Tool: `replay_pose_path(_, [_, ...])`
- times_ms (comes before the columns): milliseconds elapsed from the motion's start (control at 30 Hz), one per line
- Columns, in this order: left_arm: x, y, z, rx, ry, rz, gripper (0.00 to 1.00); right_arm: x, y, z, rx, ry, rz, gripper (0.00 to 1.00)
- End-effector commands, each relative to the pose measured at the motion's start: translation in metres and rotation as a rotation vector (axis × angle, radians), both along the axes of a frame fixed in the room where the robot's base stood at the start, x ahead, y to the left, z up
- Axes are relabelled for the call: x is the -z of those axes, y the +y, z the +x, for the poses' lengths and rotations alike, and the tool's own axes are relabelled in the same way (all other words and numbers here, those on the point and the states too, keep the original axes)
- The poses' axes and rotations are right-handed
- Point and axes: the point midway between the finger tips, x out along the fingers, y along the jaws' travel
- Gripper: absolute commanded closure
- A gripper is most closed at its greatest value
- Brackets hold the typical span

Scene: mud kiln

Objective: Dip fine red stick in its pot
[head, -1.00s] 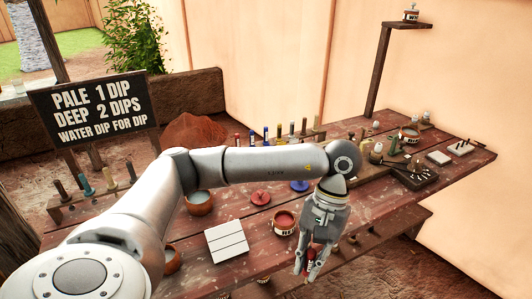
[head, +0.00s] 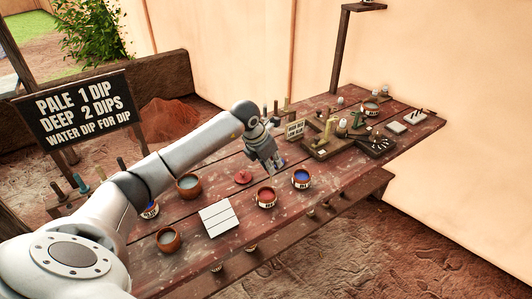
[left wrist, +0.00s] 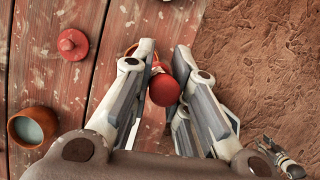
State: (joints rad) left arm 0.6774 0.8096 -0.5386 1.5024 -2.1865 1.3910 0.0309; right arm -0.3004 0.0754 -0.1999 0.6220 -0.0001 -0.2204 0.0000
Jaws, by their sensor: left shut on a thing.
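My left gripper (head: 276,167) is shut on the fine red stick, whose round red end (left wrist: 164,89) shows between the fingers in the left wrist view. In the head view the stick cannot be made out. The red pot (head: 265,197), a clay cup with red paint and a pale label, stands on the table, below and in front of the gripper in the picture. Whether the stick touches the paint is hidden. My right gripper is not in view.
A blue pot (head: 301,179) stands right of the red pot. A red lid (head: 243,177), a white tile (head: 220,217) and grey-filled cups (head: 188,187) (head: 168,240) lie to the left. A wooden rack (head: 325,143) and small tools stand at the right.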

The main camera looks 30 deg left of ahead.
Motion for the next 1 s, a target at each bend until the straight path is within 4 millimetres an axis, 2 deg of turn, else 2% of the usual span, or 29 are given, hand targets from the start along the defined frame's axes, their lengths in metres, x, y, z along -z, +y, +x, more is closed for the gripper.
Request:
replay_pose_path(100, [-0.002,0.015,0.004,-0.123,0.0,-0.001,1.0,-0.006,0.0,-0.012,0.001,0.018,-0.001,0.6])
replay_pose_path(233, [0.0,0.022,0.006,-0.177,0.0,-0.002,1.0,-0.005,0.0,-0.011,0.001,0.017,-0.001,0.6])
replay_pose_path(500, [0.02,0.022,0.005,-0.18,0.002,-0.003,1.0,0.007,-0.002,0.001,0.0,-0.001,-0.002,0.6])
replay_pose_path(800, [0.05,0.022,0.006,-0.178,0.001,-0.002,1.0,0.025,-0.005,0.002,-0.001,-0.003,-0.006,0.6])
replay_pose_path(1000, [0.055,0.022,0.006,-0.177,0.0,-0.002,1.0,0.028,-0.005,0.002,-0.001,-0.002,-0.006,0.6])
